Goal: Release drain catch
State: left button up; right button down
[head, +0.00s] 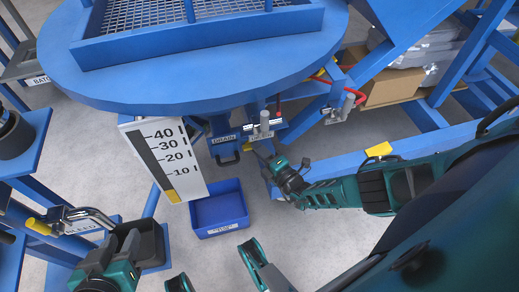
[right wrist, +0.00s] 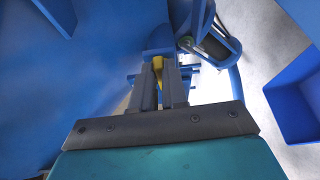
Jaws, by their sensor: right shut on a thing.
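The drain catch shows as a small yellow piece (head: 248,147) beside the DRAIN label (head: 225,139), under the round blue mixer top. My right gripper (head: 263,156) reaches it from the right. In the right wrist view the two fingers (right wrist: 158,88) are shut on the yellow catch (right wrist: 158,68), of which only a thin strip shows between them. The rest of the catch is hidden by the fingers. My left gripper (head: 128,238) is at the lower left, away from the catch and near a dark container; its finger gap is not clear.
A blue bin (head: 218,211) stands on the floor below the drain; it shows in the right wrist view (right wrist: 295,108). A white level gauge (head: 163,158) hangs left of the drain. A BLEED handle (head: 92,214) is at the left. Blue frame beams (head: 340,160) run close to my right arm.

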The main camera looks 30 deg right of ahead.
jog(key=shift+w+d+m, duration=0.1)
jog(key=shift+m, duration=0.3)
pick_arm(q)
jog(key=shift+w, duration=0.1)
pick_arm(e)
jog(key=c, duration=1.2)
grip_release()
pick_arm(q)
jog(key=shift+r, duration=0.1)
pick_arm(e)
jog(key=shift+o, duration=0.2)
pick_arm(q)
jog(key=shift+s+a+p, duration=0.25)
jog(key=shift+p, duration=0.55)
pick_arm(e)
jog(key=s, duration=0.7)
jog(key=shift+s+d, duration=0.25)
jog(key=shift+d, duration=0.2)
pick_arm(q)
jog(key=shift+w+r, duration=0.15)
jog(key=shift+r, duration=0.1)
